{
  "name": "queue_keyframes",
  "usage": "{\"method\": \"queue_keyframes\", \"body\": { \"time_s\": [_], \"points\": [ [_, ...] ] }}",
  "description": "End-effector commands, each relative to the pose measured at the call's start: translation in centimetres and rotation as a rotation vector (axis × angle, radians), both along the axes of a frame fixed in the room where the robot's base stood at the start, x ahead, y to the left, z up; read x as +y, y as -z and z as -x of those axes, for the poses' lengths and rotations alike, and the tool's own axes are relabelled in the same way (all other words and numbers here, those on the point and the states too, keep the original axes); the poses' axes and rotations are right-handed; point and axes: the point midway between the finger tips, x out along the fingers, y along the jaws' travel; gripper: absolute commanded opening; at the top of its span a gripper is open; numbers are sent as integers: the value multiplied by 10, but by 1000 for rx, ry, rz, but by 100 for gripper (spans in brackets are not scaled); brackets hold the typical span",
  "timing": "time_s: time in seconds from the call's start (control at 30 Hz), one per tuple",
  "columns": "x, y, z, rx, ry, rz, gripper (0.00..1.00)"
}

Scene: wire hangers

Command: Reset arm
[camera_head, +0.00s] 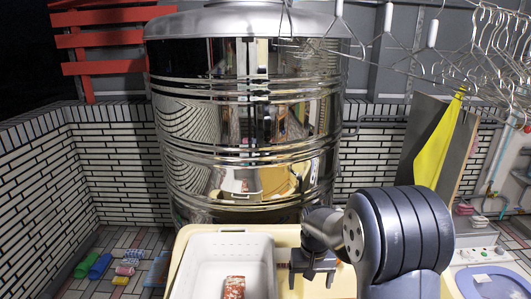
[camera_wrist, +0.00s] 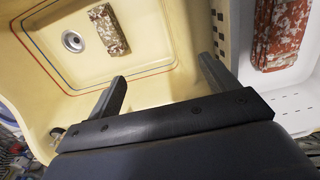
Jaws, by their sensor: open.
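My gripper (camera_head: 311,278) hangs over the cream-yellow basin, just right of the white basket in the head view. In the wrist view my gripper (camera_wrist: 162,72) has its two dark fingers spread wide apart, with nothing between them. Several wire hangers (camera_head: 492,45) hang at the upper right of the head view, well above and apart from my gripper.
The white basket (camera_head: 204,258) holds a red-and-white speckled block (camera_head: 234,288). A tan speckled block (camera_wrist: 108,28) lies in the yellow basin (camera_wrist: 150,50) near its drain. A large steel tank (camera_head: 245,130) stands behind. A yellow cloth (camera_head: 437,145) hangs at right.

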Motion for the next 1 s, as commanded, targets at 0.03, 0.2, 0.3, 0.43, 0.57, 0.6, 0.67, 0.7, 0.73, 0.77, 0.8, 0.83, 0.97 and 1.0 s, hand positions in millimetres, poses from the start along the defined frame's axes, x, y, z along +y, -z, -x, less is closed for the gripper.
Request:
{"method": "queue_keyframes", "body": {
  "time_s": [0.03, 0.2, 0.3, 0.43, 0.57, 0.6, 0.67, 0.7, 0.73, 0.77, 0.8, 0.83, 0.97, 1.0],
  "points": [
    [-3, 10, 1, -1, 2, 0, 82],
    [-11, 26, 6, -1, 1, 0, 82],
    [-14, 36, 8, -1, 2, 0, 82],
    [-18, 49, 10, -1, 2, 0, 82],
    [-21, 61, 12, -2, 1, 0, 82],
    [-22, 65, 13, -2, 1, 0, 82],
    [-23, 71, 13, -2, 1, 0, 82],
    [-24, 76, 14, -2, 1, 0, 82],
    [-25, 79, 14, -2, 1, 0, 82],
    [-25, 82, 15, -1, 1, 0, 82],
    [-26, 86, 15, -1, 1, 0, 82],
    [-26, 89, 15, -1, 1, 0, 82],
    [-28, 101, 16, -1, 1, 0, 82],
    [-28, 105, 17, -1, 2, 0, 82]
  ]
}}
